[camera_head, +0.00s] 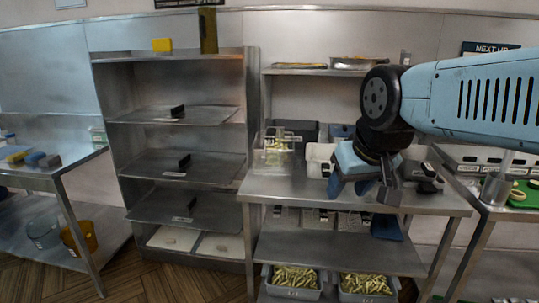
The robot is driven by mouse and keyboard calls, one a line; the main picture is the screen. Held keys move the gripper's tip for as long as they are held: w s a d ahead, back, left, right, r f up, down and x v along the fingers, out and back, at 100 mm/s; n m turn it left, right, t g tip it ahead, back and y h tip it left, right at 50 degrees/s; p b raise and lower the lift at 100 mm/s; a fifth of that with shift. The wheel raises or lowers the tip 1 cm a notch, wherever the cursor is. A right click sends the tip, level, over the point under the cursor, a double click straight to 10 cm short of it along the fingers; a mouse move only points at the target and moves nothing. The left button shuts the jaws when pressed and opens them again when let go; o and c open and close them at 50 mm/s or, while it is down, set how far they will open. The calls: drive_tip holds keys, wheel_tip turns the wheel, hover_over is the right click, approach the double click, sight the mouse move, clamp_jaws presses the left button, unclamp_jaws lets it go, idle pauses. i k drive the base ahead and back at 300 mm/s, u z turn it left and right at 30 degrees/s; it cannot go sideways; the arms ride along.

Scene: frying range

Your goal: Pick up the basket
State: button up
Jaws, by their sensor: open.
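A see-through basket (275,158) with pale yellow fries in it stands at the left end of the steel counter (290,188). It looks like wire mesh, but it is too small to be sure. My gripper (364,205) is open and points down over the front middle of the counter, to the right of this basket and apart from it. Nothing shows between its fingers. My arm comes in from the right and hides part of the counter's back right.
A white container (320,159) stands between the basket and my gripper. Grey bins of fries (293,281) (367,286) sit below the counter. A steel rack (180,205) with trays stands to the left. The counter's front left is clear.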

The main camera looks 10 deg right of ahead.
sight(273, 148)
drive_tip(key=z, duration=0.55)
drive_tip(key=k, duration=0.9)
drive_tip(key=u, duration=0.5)
drive_tip(key=i, duration=1.3)
drive_tip(key=z, duration=0.05)
